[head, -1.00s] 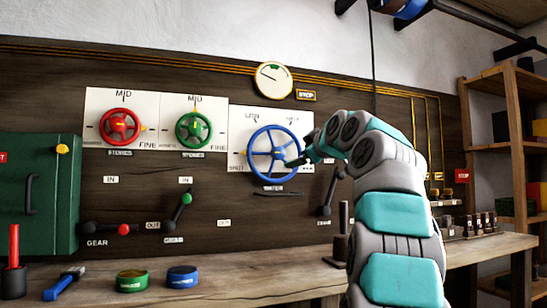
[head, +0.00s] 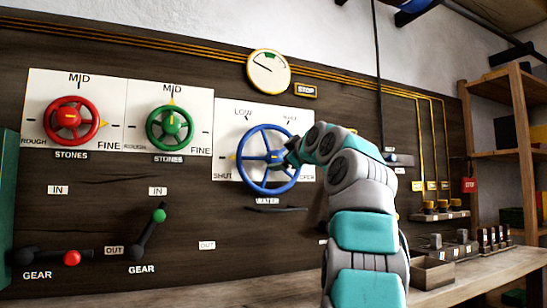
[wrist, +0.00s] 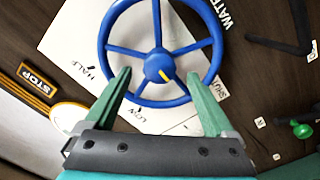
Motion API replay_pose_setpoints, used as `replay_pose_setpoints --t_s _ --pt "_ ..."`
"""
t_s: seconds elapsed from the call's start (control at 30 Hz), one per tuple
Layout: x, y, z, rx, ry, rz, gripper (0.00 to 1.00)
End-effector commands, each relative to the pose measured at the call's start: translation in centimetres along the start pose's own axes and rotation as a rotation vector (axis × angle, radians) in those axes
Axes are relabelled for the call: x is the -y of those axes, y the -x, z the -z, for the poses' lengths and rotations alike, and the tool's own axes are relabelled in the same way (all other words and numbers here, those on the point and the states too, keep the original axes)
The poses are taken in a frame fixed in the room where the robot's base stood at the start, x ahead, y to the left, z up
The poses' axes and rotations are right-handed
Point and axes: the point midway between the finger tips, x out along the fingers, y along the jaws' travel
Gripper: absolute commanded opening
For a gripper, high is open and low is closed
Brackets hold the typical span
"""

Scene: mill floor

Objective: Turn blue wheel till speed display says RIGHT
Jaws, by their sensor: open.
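The blue wheel (head: 265,160) is mounted on a white plate marked SHUT, LOW, HALF and OPEN, with WATER below. Its yellow pointer (head: 233,157) is at the left, a little above SHUT. The wheel also fills the upper middle of the wrist view (wrist: 157,103). A round dial (head: 268,70) hangs above it; its needle points to the upper left, outside the green band at the top. My gripper (head: 288,157) is in front of the wheel's right side. In the wrist view its green fingers (wrist: 164,78) are apart, with the hub showing between them; contact cannot be told.
A red wheel (head: 70,124) and a green wheel (head: 170,128) are on plates to the left. Gear levers with red (head: 72,258) and green (head: 159,215) knobs are below. A shelf (head: 520,140) stands at the right above a workbench (head: 470,275).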

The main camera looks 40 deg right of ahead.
Motion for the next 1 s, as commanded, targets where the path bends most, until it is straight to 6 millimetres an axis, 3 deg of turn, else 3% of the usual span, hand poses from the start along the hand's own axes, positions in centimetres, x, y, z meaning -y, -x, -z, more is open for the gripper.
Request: replay_pose_setpoints --t_s 0.33,0.67,1.0 --pt "-0.3 -5.1 0.2 0.001 0.000 -0.001 0.89" --pt "0.0 -5.9 0.1 -0.001 0.000 -0.001 0.89" --pt "0.0 -5.8 0.1 -0.001 0.000 -0.001 0.52"
